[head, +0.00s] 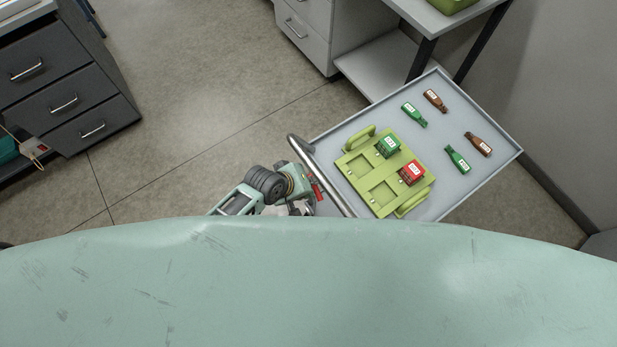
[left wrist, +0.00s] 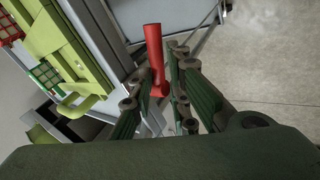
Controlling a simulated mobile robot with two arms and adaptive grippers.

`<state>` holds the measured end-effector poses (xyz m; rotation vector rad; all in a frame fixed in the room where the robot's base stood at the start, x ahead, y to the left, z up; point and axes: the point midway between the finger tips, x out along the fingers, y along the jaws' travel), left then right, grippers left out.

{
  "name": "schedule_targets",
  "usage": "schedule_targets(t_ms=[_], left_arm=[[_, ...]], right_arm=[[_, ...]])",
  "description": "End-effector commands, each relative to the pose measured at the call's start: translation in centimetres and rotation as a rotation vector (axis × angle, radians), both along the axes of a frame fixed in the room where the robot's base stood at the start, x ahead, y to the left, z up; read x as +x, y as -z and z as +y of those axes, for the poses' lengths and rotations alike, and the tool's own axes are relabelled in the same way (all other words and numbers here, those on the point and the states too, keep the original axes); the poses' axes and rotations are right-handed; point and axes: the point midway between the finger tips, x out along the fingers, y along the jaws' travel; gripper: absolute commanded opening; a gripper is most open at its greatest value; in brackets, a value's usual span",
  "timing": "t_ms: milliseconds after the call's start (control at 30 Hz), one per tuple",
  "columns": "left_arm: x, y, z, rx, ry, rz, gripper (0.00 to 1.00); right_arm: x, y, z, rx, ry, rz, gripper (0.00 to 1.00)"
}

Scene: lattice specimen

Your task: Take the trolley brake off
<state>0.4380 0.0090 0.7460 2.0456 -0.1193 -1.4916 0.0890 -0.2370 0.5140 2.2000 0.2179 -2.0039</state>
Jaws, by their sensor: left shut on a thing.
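The trolley (head: 440,150) stands right of centre in the head view, its metal push handle (head: 320,174) facing my left arm. The brake is a red lever (left wrist: 155,52) beside the trolley's edge in the left wrist view. A bit of red (head: 318,191) also shows by my left gripper in the head view. My left gripper (left wrist: 158,82) is shut on the red lever, with a finger on each side of it. In the head view this gripper (head: 303,207) is partly hidden by its wrist and my pale green body. My right gripper is not in view.
On the trolley lie a yellow-green carrier (head: 364,166) with a green box (head: 388,146) and a red box (head: 412,172), and several green and brown bottles (head: 457,159). Drawer cabinets stand at left (head: 60,85) and top. A wall is at right. The floor left of the trolley is clear.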

Motion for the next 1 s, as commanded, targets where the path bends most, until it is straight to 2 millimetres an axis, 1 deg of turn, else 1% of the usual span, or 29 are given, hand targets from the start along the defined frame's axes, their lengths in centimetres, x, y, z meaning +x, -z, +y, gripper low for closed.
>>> schedule_targets(t_ms=[33,133,533,700,867,900,1000], left_arm=[[0.0,-0.4,-0.4,0.013,0.001,-0.029,0.00],[0.1,-0.3,-0.4,0.041,0.001,-0.072,0.00],[0.2,-0.2,-0.4,0.060,0.002,-0.102,0.00],[-0.1,0.0,-0.7,0.112,0.001,-0.176,0.00],[-0.1,0.5,-0.7,0.175,0.000,-0.263,0.00],[-0.2,0.8,-0.7,0.188,-0.002,-0.282,0.00],[-0.1,0.7,-0.7,0.216,-0.001,-0.322,0.00]], right_arm=[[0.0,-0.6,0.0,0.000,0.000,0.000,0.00],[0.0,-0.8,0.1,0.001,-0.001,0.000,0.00],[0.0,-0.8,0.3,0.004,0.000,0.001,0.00],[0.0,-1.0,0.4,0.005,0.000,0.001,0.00],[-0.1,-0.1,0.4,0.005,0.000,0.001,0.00],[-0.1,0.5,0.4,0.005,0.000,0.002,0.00],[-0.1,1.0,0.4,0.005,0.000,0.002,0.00]])
